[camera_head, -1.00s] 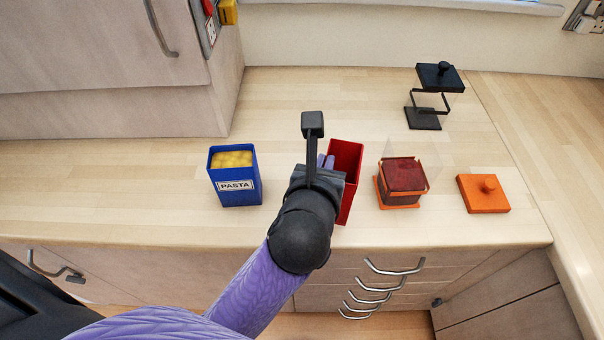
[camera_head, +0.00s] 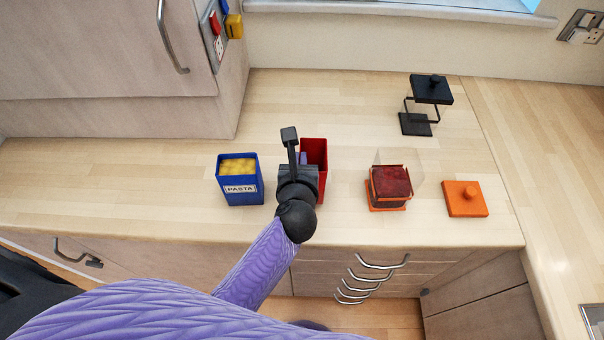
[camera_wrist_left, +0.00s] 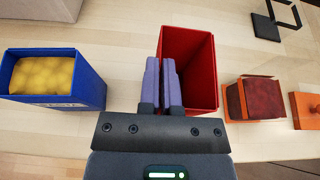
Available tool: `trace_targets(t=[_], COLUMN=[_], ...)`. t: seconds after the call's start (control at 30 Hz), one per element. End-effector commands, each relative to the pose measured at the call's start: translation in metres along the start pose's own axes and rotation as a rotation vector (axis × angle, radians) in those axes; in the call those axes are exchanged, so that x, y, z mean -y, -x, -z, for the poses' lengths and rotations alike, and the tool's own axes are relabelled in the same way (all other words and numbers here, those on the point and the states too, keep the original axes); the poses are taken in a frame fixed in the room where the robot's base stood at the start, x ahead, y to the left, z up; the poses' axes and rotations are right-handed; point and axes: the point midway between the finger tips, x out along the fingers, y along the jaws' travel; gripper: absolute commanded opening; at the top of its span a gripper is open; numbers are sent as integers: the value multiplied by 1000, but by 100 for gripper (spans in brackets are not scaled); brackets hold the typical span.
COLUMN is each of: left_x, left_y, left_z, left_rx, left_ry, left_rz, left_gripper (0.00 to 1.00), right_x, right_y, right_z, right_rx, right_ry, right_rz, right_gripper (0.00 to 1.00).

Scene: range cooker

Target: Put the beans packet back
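The beans packet appears to be the open red box (camera_head: 315,156); no label shows, and the inside looks empty. It also shows in the wrist view (camera_wrist_left: 196,70). My left gripper (camera_head: 302,160) is at its left side, hiding part of it in the head view. In the wrist view, the purple fingers of my left gripper (camera_wrist_left: 162,85) are close together, one on each side of the box's left wall. The box is upright, right of the blue pasta packet (camera_head: 240,190) with a gap between. I cannot tell whether its base touches the counter. My right gripper is not in view.
A clear container (camera_head: 390,187) with dark red contents and an orange base stands to the right, beside an orange lid (camera_head: 465,200). A black-framed container (camera_head: 416,124) stands farther back. The counter behind the packets is clear.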

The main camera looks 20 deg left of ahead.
Motion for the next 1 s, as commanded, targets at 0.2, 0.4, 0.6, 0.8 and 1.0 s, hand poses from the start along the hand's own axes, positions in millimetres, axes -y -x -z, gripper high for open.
trace_targets(t=[0.2, 0.4, 0.6, 0.8, 1.0], left_x=[0, 0, 0, 0, 0], left_y=[-10, -10, -11, -11, -5], left_z=[25, 24, 27, 26, 22], left_rx=[1, 1, 0, 0, -1], left_ry=[0, 0, 0, 0, 0], left_rz=[1, 1, 1, 0, 0], left_gripper=[0, 0, 25, 39, 39], right_x=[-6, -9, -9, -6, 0], right_y=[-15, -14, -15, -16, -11], right_z=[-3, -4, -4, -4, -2], right_rx=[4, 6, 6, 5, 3], right_ry=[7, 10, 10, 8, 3], right_rz=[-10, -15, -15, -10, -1], right_gripper=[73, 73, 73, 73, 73])
